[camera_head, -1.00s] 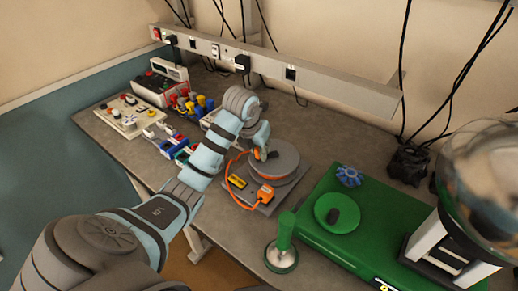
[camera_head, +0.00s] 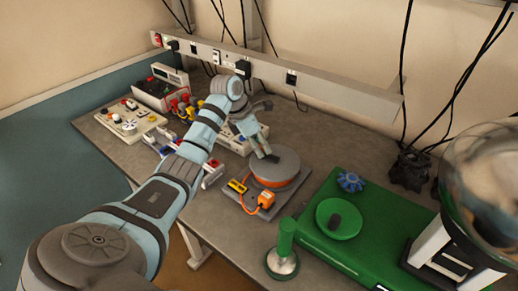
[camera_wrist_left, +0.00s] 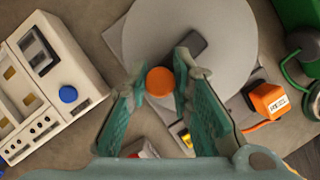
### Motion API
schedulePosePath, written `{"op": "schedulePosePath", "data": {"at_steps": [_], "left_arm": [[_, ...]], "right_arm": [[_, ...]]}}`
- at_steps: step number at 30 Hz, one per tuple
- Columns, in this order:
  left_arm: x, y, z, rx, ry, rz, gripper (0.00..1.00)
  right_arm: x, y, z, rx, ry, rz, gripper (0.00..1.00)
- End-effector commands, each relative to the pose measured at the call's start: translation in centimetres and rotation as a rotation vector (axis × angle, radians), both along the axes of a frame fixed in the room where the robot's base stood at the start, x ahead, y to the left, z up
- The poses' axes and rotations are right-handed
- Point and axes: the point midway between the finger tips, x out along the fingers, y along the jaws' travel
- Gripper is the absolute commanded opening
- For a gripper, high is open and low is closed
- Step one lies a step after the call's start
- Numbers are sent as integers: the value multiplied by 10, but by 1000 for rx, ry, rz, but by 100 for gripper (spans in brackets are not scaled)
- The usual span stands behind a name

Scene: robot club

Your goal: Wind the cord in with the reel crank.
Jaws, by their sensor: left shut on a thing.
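The cord reel (camera_head: 288,161) is a round drum with a grey top and an orange side on a grey base plate; its grey disc (camera_wrist_left: 230,70) fills the upper middle of the left wrist view. In the head view my left gripper (camera_head: 256,143) is over the reel's far left side. The orange cord (camera_head: 245,207) runs to an orange plug (camera_head: 265,199). My right gripper is out of view.
White instrument boxes (camera_head: 128,120) and coloured clips stand on the left. A power strip (camera_head: 270,70) runs along the wall.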

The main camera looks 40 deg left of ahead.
Motion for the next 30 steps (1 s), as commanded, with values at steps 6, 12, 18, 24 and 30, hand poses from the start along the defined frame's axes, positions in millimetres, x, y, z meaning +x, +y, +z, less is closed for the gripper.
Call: {"op": "schedulePosePath", "data": {"at_steps": [6, 12, 18, 24, 30], "left_arm": [[11, 1, -1, -4, -1, -196, 0], [19, 0, -2, -3, -3, -352, 0], [28, 2, -4, -1, -7, -454, 0], [28, 0, -2, 2, -6, -521, 0], [27, -2, -1, 2, -3, -545, 0]], "right_arm": [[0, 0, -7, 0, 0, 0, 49], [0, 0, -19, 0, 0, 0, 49], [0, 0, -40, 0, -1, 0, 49], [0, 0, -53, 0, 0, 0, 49], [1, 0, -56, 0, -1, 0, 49]]}}
